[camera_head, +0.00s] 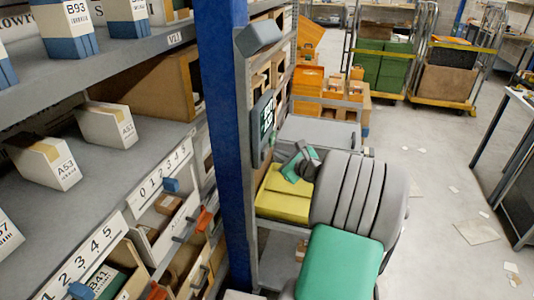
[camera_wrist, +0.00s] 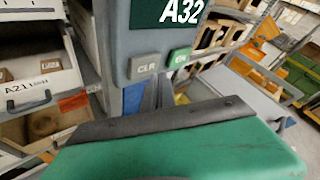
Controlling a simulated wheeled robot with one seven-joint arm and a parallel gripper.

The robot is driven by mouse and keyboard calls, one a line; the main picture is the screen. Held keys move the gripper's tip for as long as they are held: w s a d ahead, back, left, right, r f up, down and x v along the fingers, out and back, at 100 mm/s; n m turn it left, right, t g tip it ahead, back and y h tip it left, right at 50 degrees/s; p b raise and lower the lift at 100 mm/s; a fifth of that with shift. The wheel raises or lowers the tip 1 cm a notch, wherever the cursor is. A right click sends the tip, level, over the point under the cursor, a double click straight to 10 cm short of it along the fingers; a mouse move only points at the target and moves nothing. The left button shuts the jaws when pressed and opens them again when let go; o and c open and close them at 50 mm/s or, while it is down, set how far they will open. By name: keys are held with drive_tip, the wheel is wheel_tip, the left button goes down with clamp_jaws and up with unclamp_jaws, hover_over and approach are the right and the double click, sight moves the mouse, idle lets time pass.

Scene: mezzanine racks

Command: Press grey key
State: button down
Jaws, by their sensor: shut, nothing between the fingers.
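The grey key (camera_wrist: 144,66), marked CLR, is on the front of a grey panel (camera_wrist: 116,45) in the wrist view. A green key (camera_wrist: 180,57) sits to its right, and a dark display reading A32 (camera_wrist: 178,12) is above both. In the head view the panel (camera_head: 264,128) shows edge-on beside the blue post, and its keys are too small to make out. My gripper (camera_wrist: 165,92) is shut and empty. Its fingers show just below the two keys, apart from the grey key as far as I can tell. In the head view my gripper (camera_head: 290,158) is close to the panel's lower part.
A blue post (camera_head: 222,120) stands left of the panel, with shelves of labelled boxes (camera_head: 106,125) and numbered bins (camera_head: 165,210) beyond it. A yellow box (camera_head: 282,206) lies under my gripper. Open floor (camera_head: 440,200) is on the right.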

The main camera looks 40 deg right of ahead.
idle(0.8)
drive_tip(key=shift+w+a+p, duration=0.3)
drive_tip(key=shift+w+p, duration=0.05)
drive_tip(key=shift+w, duration=0.05)
drive_tip(key=shift+w+a+p, duration=0.3)
drive_tip(key=shift+w, duration=0.1)
idle(0.6)
drive_tip(key=shift+s+d, duration=0.6)
drive_tip(key=shift+s, duration=0.15)
drive_tip(key=s+d, duration=0.1)
drive_tip(key=s, duration=0.1)
drive_tip(key=s+d, duration=0.2)
drive_tip(key=shift+p, duration=0.3)
idle(0.8)
